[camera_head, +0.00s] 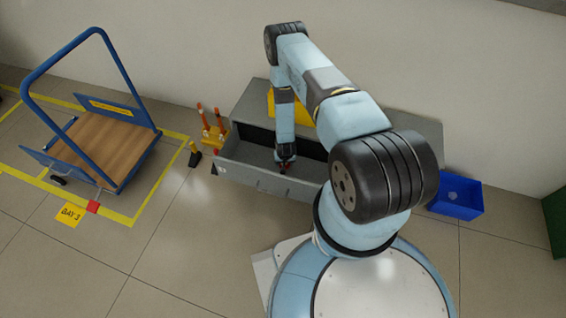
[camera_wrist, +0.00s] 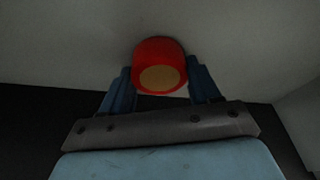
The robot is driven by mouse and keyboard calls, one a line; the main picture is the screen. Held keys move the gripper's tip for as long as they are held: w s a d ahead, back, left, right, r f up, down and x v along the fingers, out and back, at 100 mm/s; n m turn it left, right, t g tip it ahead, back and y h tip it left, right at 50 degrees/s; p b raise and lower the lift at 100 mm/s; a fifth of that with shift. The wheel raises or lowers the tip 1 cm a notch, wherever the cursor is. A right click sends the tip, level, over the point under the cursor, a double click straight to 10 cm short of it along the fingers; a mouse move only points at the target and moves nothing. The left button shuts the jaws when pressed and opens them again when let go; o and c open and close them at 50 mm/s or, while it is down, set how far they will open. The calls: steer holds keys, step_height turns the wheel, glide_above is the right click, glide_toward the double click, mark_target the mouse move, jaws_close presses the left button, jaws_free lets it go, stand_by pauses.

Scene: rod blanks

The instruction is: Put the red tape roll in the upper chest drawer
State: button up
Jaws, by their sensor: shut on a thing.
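The red tape roll (camera_wrist: 158,52) with a tan core face shows in the wrist view, held between the two fingers of my gripper (camera_wrist: 160,80). In the head view my gripper (camera_head: 285,168) points down inside the open upper drawer (camera_head: 262,180) of the grey chest (camera_head: 250,102); only a little dark red shows at its tip. The wrist view shows pale grey surfaces and dark areas around the roll. I cannot tell whether the roll touches the drawer floor. My arm hides the right part of the drawer.
A yellow bin (camera_head: 272,106) stands on the chest top, partly behind my arm. A blue bin (camera_head: 457,195) is to the chest's right. An orange-handled tool holder (camera_head: 213,132) stands left. A blue trolley (camera_head: 105,145) stands in a yellow-lined bay at far left. Floor in front is clear.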

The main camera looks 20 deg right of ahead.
steer(key=o, duration=1)
steer(key=shift+o, duration=0.2)
